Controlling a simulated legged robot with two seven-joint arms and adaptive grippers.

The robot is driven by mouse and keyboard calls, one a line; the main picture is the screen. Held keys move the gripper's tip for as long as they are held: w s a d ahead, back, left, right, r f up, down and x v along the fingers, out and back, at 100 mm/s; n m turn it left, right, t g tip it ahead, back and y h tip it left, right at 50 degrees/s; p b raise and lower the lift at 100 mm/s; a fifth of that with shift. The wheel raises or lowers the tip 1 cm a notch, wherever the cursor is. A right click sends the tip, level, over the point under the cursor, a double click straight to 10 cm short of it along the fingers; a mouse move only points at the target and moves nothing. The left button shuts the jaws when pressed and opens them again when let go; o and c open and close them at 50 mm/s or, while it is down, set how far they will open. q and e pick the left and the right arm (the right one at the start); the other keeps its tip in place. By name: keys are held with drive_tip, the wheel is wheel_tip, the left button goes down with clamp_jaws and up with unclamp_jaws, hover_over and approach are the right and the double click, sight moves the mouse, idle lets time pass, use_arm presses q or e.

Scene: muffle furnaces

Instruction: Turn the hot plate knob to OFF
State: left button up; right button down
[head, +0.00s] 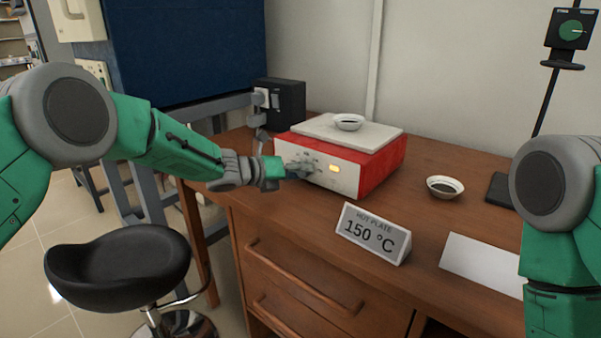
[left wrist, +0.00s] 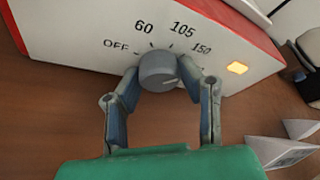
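The red and white hot plate (head: 382,160) stands on the desk, with a lit orange lamp (left wrist: 237,67) on its front. Its round grey knob (left wrist: 158,70) shows in the left wrist view, below the labels OFF, 60, 105 and 150. A small pale mark is on the knob's lower right; its exact setting is hard to read. My left gripper (head: 296,169) is at the front panel, its two fingers on opposite sides of the knob and appearing to touch it. In the head view the gripper mostly hides the knob. My right gripper is out of view.
A dish (head: 348,122) sits on the hot plate's top, and another dish (head: 445,187) on the desk to its right. A sign reading HOT PLATE 150 °C (head: 372,235) stands in front. White paper (head: 482,264) lies further right. A black stool (head: 118,268) is below left.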

use_arm(q)
drive_tip(key=shift+a+r, duration=0.1)
drive_tip(key=shift+a, duration=0.25)
drive_tip(key=shift+n, duration=0.3)
drive_tip(key=shift+d, duration=0.1)
drive_tip(key=shift+n+h, duration=0.5)
drive_tip(key=shift+n, duration=0.1)
drive_tip(key=shift+w+a+n+h, duration=0.15)
drive_tip(key=shift+n+h, duration=0.3)
drive_tip(key=shift+n, duration=0.45)
drive_tip(key=shift+a+n+h, duration=0.1)
drive_tip(key=shift+n+h, duration=0.35)
drive_tip(key=shift+n, duration=0.45)
drive_tip(key=shift+b, duration=0.3)
